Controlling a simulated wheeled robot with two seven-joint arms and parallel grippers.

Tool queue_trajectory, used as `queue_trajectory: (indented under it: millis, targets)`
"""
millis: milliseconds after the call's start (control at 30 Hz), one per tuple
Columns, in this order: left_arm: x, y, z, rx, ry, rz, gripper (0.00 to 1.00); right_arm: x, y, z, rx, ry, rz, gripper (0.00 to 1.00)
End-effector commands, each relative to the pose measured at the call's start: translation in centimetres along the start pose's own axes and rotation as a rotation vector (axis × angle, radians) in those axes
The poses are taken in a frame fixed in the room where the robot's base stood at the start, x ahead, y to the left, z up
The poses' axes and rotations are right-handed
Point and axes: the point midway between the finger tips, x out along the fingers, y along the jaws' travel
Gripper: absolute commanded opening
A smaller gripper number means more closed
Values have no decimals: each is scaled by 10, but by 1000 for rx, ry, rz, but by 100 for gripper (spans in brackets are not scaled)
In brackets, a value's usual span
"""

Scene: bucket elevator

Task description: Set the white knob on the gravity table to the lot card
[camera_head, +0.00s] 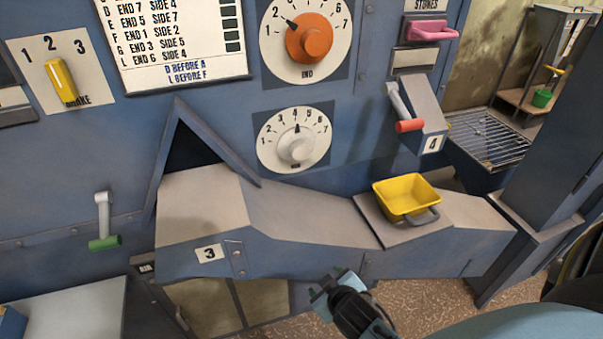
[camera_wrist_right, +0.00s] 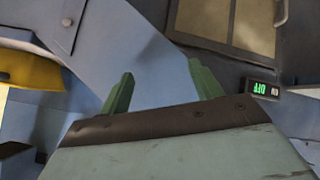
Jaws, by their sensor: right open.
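The white knob (camera_head: 296,147) sits on a round white dial marked 1 to 7, on the blue machine panel. Its dark pointer mark is up, close to 4. The lot card (camera_head: 178,42) hangs at upper left, with lines of END and SIDE numbers; its top is cut off. My right gripper (camera_head: 329,284) is low in front of the machine, below and apart from the white knob. In the right wrist view its two green fingers (camera_wrist_right: 160,90) are apart with nothing between them. My left gripper is out of view.
An orange END knob (camera_head: 309,40) is above, its pointer near 2. A yellow bucket (camera_head: 408,196) stands on the ledge. The chute housing (camera_head: 290,212) juts forward below the dial.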

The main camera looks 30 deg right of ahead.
Motion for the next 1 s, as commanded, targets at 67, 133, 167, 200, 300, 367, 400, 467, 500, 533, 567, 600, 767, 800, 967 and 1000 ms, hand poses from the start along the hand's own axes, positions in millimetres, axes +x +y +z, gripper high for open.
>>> queue_trajectory:
  millis: [67, 133, 167, 200, 300, 367, 400, 467, 500, 533, 567, 600, 767, 800, 967, 1000]
  targets:
    - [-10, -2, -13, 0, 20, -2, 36, -22, 22, -33, 13, 46, 45, 64]
    - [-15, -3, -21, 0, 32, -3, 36, -38, 39, -55, 24, 79, 81, 64]
    - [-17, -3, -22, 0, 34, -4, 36, -46, 46, -64, 28, 93, 96, 64]
    - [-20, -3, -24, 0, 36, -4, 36, -55, 54, -75, 34, 110, 116, 64]
    - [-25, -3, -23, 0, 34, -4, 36, -77, 76, -102, 45, 161, 168, 64]
    - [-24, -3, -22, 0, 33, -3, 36, -72, 84, -114, 18, 233, 209, 64]
    - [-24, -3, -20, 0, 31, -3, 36, -72, 90, -124, 1, 279, 233, 64]
    - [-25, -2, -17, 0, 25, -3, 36, -73, 97, -139, -27, 348, 265, 64]
    - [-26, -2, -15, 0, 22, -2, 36, -74, 101, -149, -47, 392, 285, 64]
    - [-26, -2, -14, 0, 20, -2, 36, -76, 104, -155, -64, 423, 298, 64]
    - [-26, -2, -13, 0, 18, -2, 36, -77, 106, -162, -81, 455, 310, 64]
    - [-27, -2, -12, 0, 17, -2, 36, -79, 108, -170, -103, 495, 323, 64]
    - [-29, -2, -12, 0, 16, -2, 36, -85, 112, -194, -179, 609, 353, 64]
    - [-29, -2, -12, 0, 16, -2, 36, -86, 112, -197, -191, 624, 357, 64]
    - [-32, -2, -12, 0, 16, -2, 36, -79, 114, -208, -207, 644, 360, 64]
    - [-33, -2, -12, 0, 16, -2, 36, -75, 116, -212, -207, 644, 359, 64]
